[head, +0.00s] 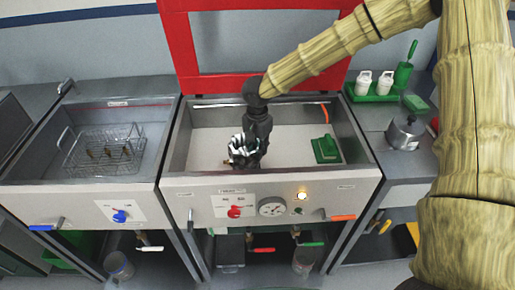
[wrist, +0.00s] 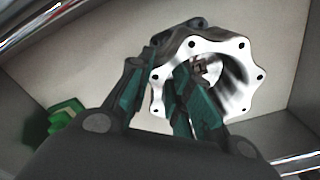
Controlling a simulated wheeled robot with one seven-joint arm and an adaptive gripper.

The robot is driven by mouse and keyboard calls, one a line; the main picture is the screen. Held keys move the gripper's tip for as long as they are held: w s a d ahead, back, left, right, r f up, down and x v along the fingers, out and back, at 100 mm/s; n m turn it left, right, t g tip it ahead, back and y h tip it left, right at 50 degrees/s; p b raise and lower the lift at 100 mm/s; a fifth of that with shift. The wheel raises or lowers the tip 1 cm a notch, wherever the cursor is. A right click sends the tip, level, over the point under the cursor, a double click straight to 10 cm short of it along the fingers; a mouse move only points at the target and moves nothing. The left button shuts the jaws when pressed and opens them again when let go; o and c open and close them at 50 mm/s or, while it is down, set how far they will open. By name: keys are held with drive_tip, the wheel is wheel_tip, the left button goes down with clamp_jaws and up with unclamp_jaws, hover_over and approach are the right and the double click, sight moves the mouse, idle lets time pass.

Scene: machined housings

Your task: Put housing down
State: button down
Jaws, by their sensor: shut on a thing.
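The housing (head: 238,151) is a shiny metal ring-like part with a scalloped flange and bolt holes. In the wrist view the housing (wrist: 245,75) shows its open bore, with one green-padded finger inside the bore and the other outside its wall. My gripper (head: 243,160) is shut on the housing's wall, inside the middle basin (head: 205,143). Whether the housing touches the basin floor, I cannot tell. The wrist view shows my gripper (wrist: 160,95) with the housing at its fingertips.
A green block with a handle (head: 326,149) lies at the basin's right. A red frame (head: 176,50) stands behind. A wire basket (head: 104,150) with parts sits in the left basin. White bottles (head: 364,83) and a metal pot (head: 405,134) are on the right counter.

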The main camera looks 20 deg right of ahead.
drive_tip(key=c, duration=1.3)
unclamp_jaws()
wheel_tip(320, 180, up, 12)
drive_tip(key=b, duration=0.1)
